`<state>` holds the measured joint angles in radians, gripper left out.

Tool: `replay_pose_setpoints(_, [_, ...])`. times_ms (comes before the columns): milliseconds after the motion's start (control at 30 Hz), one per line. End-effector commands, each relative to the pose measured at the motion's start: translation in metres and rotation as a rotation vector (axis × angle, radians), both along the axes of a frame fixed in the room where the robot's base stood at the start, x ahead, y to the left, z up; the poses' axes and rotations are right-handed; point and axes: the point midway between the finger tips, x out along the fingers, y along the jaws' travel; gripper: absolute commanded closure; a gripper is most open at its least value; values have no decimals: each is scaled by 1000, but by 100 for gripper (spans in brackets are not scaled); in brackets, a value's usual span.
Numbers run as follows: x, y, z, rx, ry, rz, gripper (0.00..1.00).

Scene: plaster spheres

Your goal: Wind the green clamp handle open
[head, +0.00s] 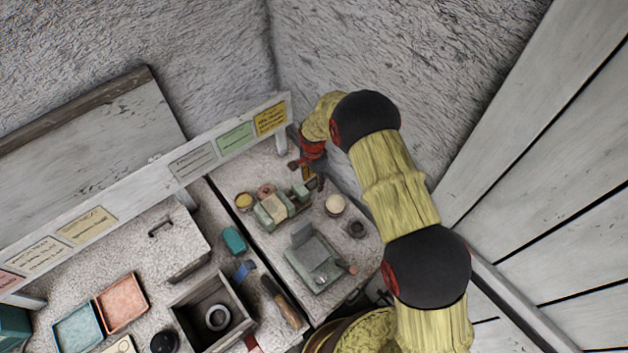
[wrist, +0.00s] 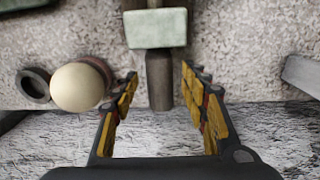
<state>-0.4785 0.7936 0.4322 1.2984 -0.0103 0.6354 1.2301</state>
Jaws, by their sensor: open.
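The green clamp (head: 267,217) stands on the bench in the head view, with a beige block (head: 274,206) between its green parts. In the wrist view a pale green block (wrist: 156,29) of the clamp shows at the top. A grey cylinder (wrist: 159,80) sticks out of it towards me. My gripper (wrist: 161,84) is open, with one yellow-padded finger on each side of the cylinder and gaps on both sides. In the head view my gripper (head: 306,170) is at the clamp's far right end. I cannot clearly make out a separate green handle.
A pale sphere (wrist: 77,87) on a round stand and a dark ring (wrist: 35,88) lie left of my fingers; the sphere (head: 335,204) is right of the clamp in the head view. A green-grey device (head: 316,262) stands in front. The wall is close behind.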

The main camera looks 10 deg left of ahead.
Motion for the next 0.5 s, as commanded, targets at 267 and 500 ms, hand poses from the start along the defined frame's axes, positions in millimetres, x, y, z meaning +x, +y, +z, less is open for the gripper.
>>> replay_pose_setpoints(267, [1, 0, -4, 1, -2, 1, 55])
replay_pose_setpoints(500, [0, 0, -4, 1, -1, 1, 65])
